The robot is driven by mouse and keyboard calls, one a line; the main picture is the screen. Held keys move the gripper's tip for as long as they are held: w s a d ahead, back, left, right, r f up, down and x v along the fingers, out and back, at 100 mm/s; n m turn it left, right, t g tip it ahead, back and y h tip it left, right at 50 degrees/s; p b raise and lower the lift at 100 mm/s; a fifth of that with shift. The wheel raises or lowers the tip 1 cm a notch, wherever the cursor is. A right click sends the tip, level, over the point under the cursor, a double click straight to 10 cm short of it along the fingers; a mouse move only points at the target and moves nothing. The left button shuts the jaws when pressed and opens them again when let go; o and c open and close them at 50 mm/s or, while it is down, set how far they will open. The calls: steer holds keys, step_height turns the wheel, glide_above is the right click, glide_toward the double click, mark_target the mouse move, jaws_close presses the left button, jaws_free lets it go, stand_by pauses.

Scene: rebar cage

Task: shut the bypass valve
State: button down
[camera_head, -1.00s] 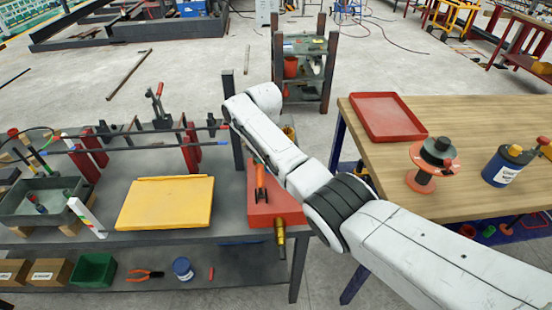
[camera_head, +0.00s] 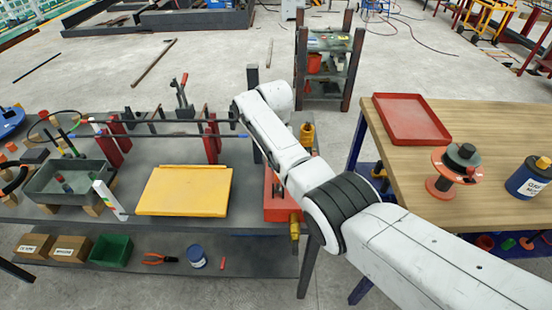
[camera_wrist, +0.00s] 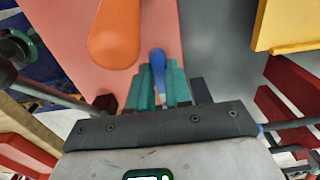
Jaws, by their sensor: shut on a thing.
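A red box (camera_head: 280,208) sits at the right end of the grey bench, with brass fittings (camera_head: 294,226) at its near and far ends. It fills the upper left of the wrist view (camera_wrist: 65,25), where a large orange lever handle (camera_wrist: 115,35) stands over it. My gripper's teal fingers (camera_wrist: 158,86) are shut on a slim blue handle (camera_wrist: 157,60), just right of the orange lever and apart from it. I cannot tell what the blue handle joins below. In the head view my arm hides my gripper and the blue handle.
A yellow panel (camera_head: 184,190) lies on the bench left of the red box. Red clamps (camera_head: 211,142) carry horizontal bars behind it. A wooden table (camera_head: 450,125) with a red tray (camera_head: 411,117) and a spool (camera_head: 457,160) stands to the right.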

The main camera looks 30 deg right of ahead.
stand_by(0.3)
steer(key=c, duration=1)
jaws_free()
steer(key=shift+c, duration=0.2)
steer(key=shift+r, duration=0.1)
step_height(320, 180, up, 11)
steer(key=shift+f+b, duration=0.2)
steer(key=shift+b, duration=0.15)
